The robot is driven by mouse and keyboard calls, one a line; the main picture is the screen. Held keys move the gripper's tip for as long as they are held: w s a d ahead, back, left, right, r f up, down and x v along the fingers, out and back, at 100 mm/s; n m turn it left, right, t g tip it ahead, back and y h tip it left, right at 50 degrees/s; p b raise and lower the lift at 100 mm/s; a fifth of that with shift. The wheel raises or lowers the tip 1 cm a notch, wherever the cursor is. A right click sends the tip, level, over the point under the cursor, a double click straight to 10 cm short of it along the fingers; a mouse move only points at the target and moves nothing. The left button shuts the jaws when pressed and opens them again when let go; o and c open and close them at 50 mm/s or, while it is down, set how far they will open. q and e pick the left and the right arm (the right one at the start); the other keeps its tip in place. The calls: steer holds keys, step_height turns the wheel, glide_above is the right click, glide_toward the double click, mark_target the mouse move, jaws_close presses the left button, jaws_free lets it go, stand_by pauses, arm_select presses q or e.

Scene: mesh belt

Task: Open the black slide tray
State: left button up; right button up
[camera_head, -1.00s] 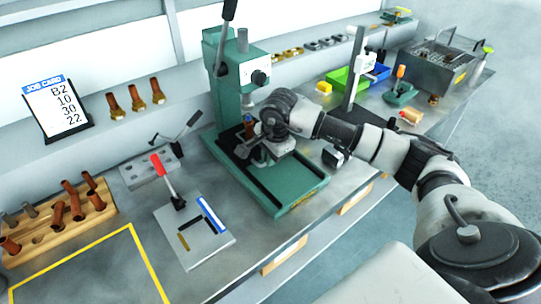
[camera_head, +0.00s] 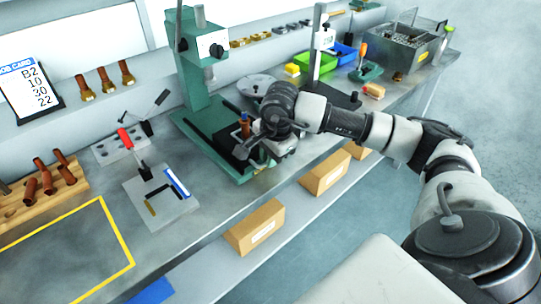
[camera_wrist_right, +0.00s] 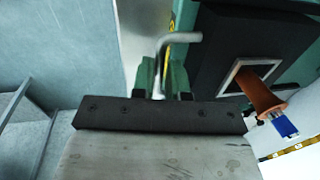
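The black slide tray (camera_head: 226,136) sits in the green press base, drawn toward its front right. A copper piece (camera_head: 245,124) stands in it; in the right wrist view the tray (camera_wrist_right: 218,45) carries a square frame around the copper piece (camera_wrist_right: 260,92), which has a blue end. My right gripper (camera_head: 258,152) is at the tray's front edge. In the right wrist view, its two green-padded fingers (camera_wrist_right: 161,80) close around a bent metal handle (camera_wrist_right: 167,55). The contact itself is partly hidden. My left gripper is out of view.
The green press column (camera_head: 198,70) stands behind the tray. A grey fixture with a red lever (camera_head: 160,200) lies to the left, beside a wooden rack (camera_head: 45,200) of copper pieces. Cardboard boxes (camera_head: 255,228) sit on the shelf below. The space in front of the bench is open.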

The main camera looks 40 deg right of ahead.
steer(key=shift+o, duration=1.7)
steer(key=shift+r, duration=0.1)
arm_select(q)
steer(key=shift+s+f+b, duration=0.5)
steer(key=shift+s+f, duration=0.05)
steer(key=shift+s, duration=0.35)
arm_select(e)
step_height(320, 180, up, 10)
steer(key=s, duration=0.2)
steer(key=shift+r, duration=0.25)
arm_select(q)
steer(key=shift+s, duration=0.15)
